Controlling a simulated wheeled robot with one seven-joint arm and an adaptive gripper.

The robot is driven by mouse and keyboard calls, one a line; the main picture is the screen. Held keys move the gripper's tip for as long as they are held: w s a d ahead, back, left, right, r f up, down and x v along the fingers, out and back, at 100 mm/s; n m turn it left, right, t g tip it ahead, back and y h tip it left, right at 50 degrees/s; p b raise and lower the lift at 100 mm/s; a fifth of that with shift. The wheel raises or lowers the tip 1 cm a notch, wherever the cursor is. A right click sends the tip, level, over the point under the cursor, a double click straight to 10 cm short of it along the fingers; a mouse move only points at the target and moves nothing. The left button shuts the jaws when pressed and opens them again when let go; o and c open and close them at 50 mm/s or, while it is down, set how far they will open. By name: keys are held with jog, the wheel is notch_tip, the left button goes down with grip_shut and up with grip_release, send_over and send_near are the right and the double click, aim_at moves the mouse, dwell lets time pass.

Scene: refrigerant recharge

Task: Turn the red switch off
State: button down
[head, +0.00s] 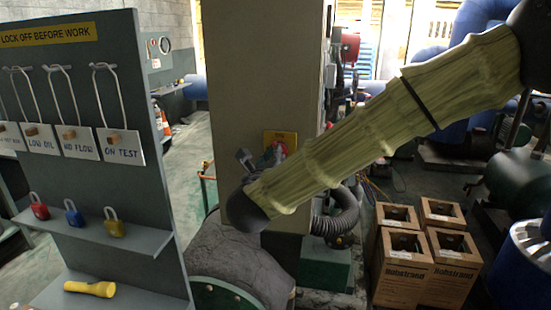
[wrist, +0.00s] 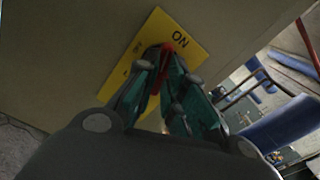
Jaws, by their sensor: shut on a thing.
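The red switch (wrist: 168,48) sits on a yellow plate (wrist: 193,38) on the side of a grey-beige cabinet. The plate reads "ON" at one end, with smaller, blurred lettering at the other. My gripper (wrist: 165,62) is at the plate with its teal fingers shut on the red switch, which shows as a thin red strip between them. In the head view my gripper (head: 270,157) is in front of the yellow plate (head: 283,137), and my arm in its pale sleeve reaches in from the upper right. The fingers hide most of the switch.
A grey lockout board (head: 120,70) with hanging tags stands at the left. Its shelves hold red, blue and yellow padlocks (head: 115,222) and a yellow torch (head: 90,288). Cardboard boxes (head: 405,272) stand at the right on the floor. A dark ribbed hose (head: 340,215) lies below my arm.

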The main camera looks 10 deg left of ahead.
dwell(0.3)
jog(key=n, duration=0.4)
jog(key=shift+p, duration=0.3)
jog(key=shift+n, duration=0.4)
jog(key=n+p, duration=0.1)
jog(key=n, duration=0.3)
jog(key=shift+f, duration=0.1)
jog(key=n+p, duration=0.1)
jog(key=n, duration=0.2)
jog(key=shift+n, duration=0.3)
jog(key=c, duration=1.6)
grip_release()
